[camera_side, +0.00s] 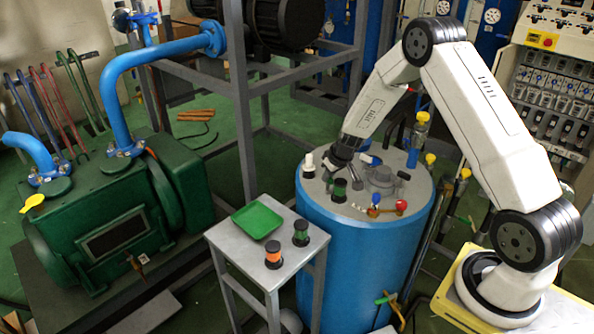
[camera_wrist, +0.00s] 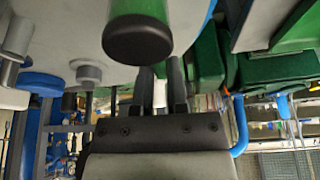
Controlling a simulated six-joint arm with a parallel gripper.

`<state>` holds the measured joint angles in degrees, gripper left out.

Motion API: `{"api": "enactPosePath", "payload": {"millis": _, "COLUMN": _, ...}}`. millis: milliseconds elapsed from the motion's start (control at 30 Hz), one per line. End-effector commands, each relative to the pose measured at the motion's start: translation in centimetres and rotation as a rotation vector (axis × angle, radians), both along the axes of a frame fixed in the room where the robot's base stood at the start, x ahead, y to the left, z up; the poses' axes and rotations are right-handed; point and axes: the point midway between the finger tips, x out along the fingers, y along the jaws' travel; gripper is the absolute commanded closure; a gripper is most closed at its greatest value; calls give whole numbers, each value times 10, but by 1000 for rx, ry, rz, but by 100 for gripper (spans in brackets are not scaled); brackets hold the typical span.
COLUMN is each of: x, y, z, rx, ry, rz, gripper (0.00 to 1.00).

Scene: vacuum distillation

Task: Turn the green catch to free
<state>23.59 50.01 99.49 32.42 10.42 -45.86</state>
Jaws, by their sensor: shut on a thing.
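The green catch (camera_side: 339,191) appears as a short green-banded piece with dark ends, upright on the grey top of the blue vessel (camera_side: 323,240). My gripper (camera_side: 343,170) reaches down to it from above, tilted, with its dark fingers close around or behind it. In the wrist view the green piece (camera_wrist: 137,35) is large at the top, its black end towards the camera. The two dark fingers of my gripper (camera_wrist: 160,80) run up behind it. Their tips are partly hidden, so the exact contact does not show. The jaws are shut on the catch.
A small metal table (camera_side: 225,235) stands left of the vessel, with a green tray (camera_side: 257,221), a green-banded piece (camera_side: 301,233) and an orange-banded piece (camera_side: 273,256). Red and blue valve knobs (camera_side: 400,205) and other fittings crowd the vessel top around my gripper.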

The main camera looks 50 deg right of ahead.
Motion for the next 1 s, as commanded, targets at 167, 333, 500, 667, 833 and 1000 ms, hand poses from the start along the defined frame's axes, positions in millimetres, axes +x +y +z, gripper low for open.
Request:
{"api": "enactPosePath", "payload": {"millis": 167, "x": -1, "y": 0, "z": 0, "rx": 0, "ry": 1, "rz": -43, "gripper": 100}}
{"api": "enactPosePath", "payload": {"millis": 333, "x": -1, "y": 0, "z": 0, "rx": -1, "ry": 0, "rz": -82, "gripper": 100}}
{"api": "enactPosePath", "payload": {"millis": 500, "x": 0, "y": 0, "z": 0, "rx": -1, "ry": -2, "rz": -108, "gripper": 100}}
{"api": "enactPosePath", "payload": {"millis": 667, "x": 0, "y": 0, "z": 0, "rx": -1, "ry": -3, "rz": -116, "gripper": 100}}
{"api": "enactPosePath", "payload": {"millis": 833, "x": 0, "y": 0, "z": 0, "rx": -1, "ry": -3, "rz": -115, "gripper": 100}}
{"api": "enactPosePath", "payload": {"millis": 1000, "x": 0, "y": 0, "z": 0, "rx": -1, "ry": -3, "rz": -115, "gripper": 47}}
